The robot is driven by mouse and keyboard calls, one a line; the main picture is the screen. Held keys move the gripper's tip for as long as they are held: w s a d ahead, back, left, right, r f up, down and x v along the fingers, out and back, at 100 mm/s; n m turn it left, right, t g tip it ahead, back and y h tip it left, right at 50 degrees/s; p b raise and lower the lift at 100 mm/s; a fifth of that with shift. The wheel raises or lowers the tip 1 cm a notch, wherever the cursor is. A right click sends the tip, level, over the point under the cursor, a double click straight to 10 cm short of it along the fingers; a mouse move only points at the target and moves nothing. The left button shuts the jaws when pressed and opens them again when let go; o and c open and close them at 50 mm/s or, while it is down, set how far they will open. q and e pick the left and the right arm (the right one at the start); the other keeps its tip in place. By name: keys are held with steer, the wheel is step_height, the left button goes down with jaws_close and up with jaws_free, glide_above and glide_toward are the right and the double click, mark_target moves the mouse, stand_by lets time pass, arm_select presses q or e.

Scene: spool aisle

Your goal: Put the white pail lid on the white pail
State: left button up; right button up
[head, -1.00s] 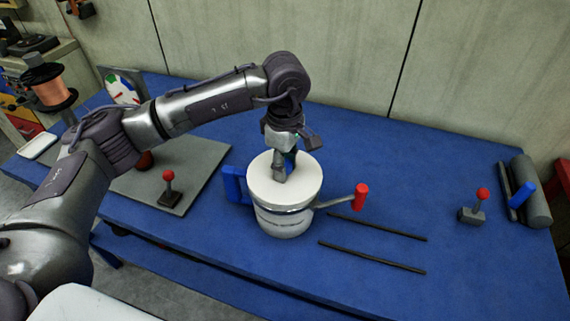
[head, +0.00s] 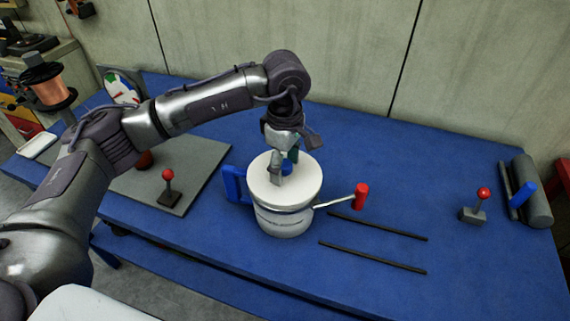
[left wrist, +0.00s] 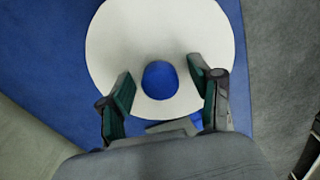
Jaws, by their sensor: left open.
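The white pail (head: 284,223) stands upright on the blue table. The white pail lid (head: 305,181) lies over its top and looks level; whether it is pressed fully down I cannot tell. The lid also fills much of the left wrist view (left wrist: 112,45), with its round blue knob (left wrist: 160,80) near the middle. My left gripper (head: 285,168) is above the lid, its fingers open on either side of the knob. In the left wrist view the open fingers (left wrist: 166,98) show clear gaps beside the knob. My right gripper is not in view.
A blue block (head: 235,185) stands left of the pail and a red-handled lever (head: 360,196) right of it. Two dark rods (head: 372,258) lie to the right. A small red-knobbed piece (head: 473,213) stands farther right. A grey plate (head: 200,160) lies left.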

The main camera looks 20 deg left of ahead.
arm_select(q)
step_height(320, 180, up, 12)
stand_by(0.4)
steer(key=shift+f, duration=0.15)
